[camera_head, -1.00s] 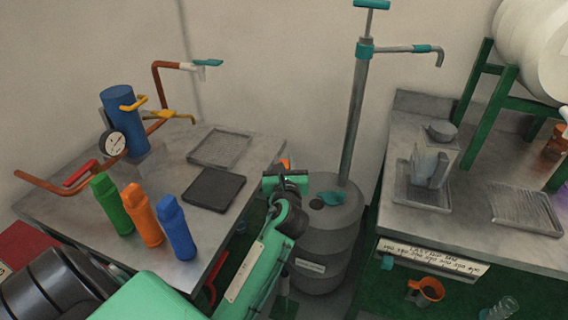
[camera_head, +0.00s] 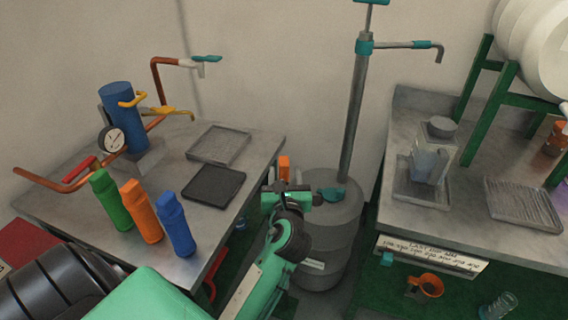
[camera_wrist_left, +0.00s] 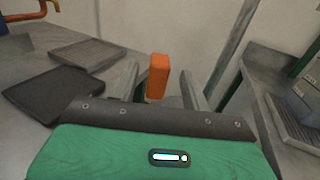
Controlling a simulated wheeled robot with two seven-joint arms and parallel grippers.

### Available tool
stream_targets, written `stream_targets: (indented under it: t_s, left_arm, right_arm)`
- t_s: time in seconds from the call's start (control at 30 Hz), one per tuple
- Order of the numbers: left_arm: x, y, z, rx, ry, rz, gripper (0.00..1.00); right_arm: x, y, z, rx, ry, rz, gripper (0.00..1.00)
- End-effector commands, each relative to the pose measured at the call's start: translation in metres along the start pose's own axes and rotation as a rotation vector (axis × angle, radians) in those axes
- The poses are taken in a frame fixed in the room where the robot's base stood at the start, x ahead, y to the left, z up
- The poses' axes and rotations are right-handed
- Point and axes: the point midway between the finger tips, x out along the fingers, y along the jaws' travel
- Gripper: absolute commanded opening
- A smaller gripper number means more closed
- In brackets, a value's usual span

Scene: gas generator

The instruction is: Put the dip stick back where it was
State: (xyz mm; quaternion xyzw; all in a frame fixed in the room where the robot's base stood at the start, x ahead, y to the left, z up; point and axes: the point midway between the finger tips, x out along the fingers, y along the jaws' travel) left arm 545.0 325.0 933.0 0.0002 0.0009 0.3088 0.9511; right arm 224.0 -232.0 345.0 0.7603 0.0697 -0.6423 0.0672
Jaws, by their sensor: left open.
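An orange block-shaped piece (camera_head: 284,167), possibly the dip stick's handle, stands upright just behind my left gripper (camera_head: 287,190) in the head view. In the left wrist view this orange piece (camera_wrist_left: 158,77) appears between the two spread fingers of my left gripper (camera_wrist_left: 160,88). The fingers are open and do not visibly touch it. I cannot tell how deep it lies between them. Its lower part is hidden by the gripper. The grey drum (camera_head: 318,240) stands behind and right of my left gripper, with a teal piece (camera_head: 333,193) on top. My right gripper is out of view.
A tall pump (camera_head: 355,110) rises from the drum. The left bench (camera_head: 262,150) holds two trays, several coloured bottles and a blue cylinder (camera_head: 122,115) with a gauge. The right bench (camera_head: 400,225) holds a clear container (camera_head: 430,160) and a ribbed tray (camera_head: 525,203). A narrow gap separates the benches.

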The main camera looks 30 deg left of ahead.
Motion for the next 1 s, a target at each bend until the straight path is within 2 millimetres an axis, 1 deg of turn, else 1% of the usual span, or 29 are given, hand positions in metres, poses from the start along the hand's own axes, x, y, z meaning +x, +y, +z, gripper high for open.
stream_targets:
  t_s: [0.03, 0.1, 0.2, 0.33, 0.47, 0.8, 0.9, 1.0]
  left_arm:
    - [-0.012, 0.0, -0.002, -0.001, 0.003, -0.001, 0.47]
    - [-0.025, 0.0, -0.002, -0.002, 0.003, 0.0, 0.47]
    - [-0.039, 0.0, -0.001, -0.002, 0.002, -0.001, 0.47]
    - [-0.051, 0.0, -0.001, -0.001, 0.002, 0.0, 0.47]
    - [-0.055, 0.0, 0.0, -0.002, 0.0, 0.0, 0.47]
    - [-0.054, 0.0, 0.0, -0.001, 0.0, 0.001, 0.47]
    - [-0.054, 0.0, 0.0, -0.001, 0.0, 0.001, 0.47]
    - [-0.054, 0.0, 0.0, -0.001, 0.001, 0.0, 0.47]
  right_arm:
    - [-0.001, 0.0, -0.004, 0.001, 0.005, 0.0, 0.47]
    - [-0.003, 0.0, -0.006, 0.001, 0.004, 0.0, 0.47]
    - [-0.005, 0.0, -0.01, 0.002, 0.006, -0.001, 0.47]
    - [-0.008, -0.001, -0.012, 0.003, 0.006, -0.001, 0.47]
    - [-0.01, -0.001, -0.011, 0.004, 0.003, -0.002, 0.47]
    - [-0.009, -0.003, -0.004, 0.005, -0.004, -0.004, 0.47]
    - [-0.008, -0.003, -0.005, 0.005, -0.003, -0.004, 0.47]
    - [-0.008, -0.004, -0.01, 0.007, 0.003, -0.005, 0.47]
